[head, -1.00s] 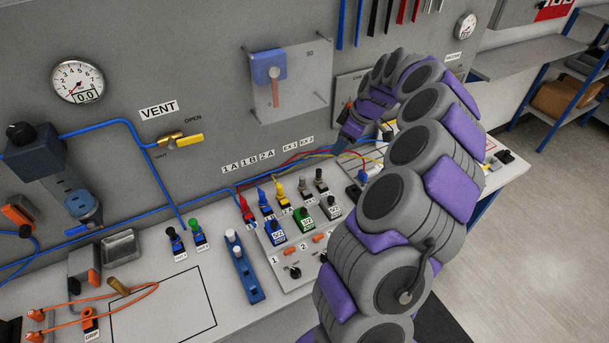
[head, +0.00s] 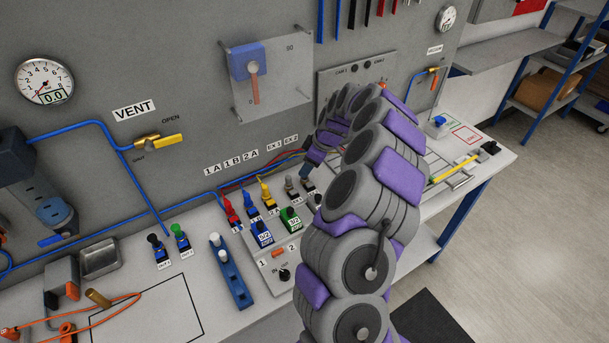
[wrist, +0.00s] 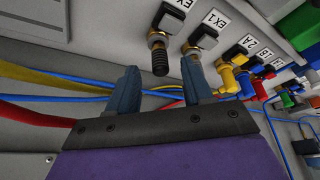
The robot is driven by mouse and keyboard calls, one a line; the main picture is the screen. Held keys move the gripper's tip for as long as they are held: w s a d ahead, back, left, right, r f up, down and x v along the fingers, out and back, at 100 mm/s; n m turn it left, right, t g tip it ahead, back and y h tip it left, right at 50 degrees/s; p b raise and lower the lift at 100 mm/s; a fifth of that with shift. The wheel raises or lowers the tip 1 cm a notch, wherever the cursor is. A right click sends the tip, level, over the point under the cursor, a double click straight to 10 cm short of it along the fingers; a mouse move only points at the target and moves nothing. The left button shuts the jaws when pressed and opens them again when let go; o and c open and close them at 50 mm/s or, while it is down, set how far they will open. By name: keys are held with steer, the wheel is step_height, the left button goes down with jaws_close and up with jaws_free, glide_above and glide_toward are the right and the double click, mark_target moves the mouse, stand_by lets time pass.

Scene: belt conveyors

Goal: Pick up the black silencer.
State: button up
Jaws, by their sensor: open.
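In the wrist view the black silencer (wrist: 159,58) is a dark ribbed cylinder on a brass fitting beside the EX 2 label. My gripper (wrist: 161,70) is open and empty, and the silencer's free end shows between its two blue-grey fingertips. I cannot tell the depth between them. The right finger overlaps a second brass fitting (wrist: 200,40) beside the EX 1 label, so whatever is on that fitting is mostly hidden. In the head view my gripper (head: 310,163) is just above the EX fittings (head: 290,187), pointing down, and my arm hides part of that area.
Red, blue and yellow plugs (head: 249,202) stand close left of the EX fittings. Blue and green valve blocks (head: 290,218) are in front of them. Hoses (wrist: 70,85) run behind the fingers. The wall panel (head: 270,80) rises behind the bench.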

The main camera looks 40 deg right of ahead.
steer(key=x, duration=0.3)
steer(key=shift+f+b, duration=0.25)
steer(key=shift+b, duration=0.1)
steer(key=shift+r, duration=0.15)
steer(key=shift+c, duration=0.5)
jaws_close()
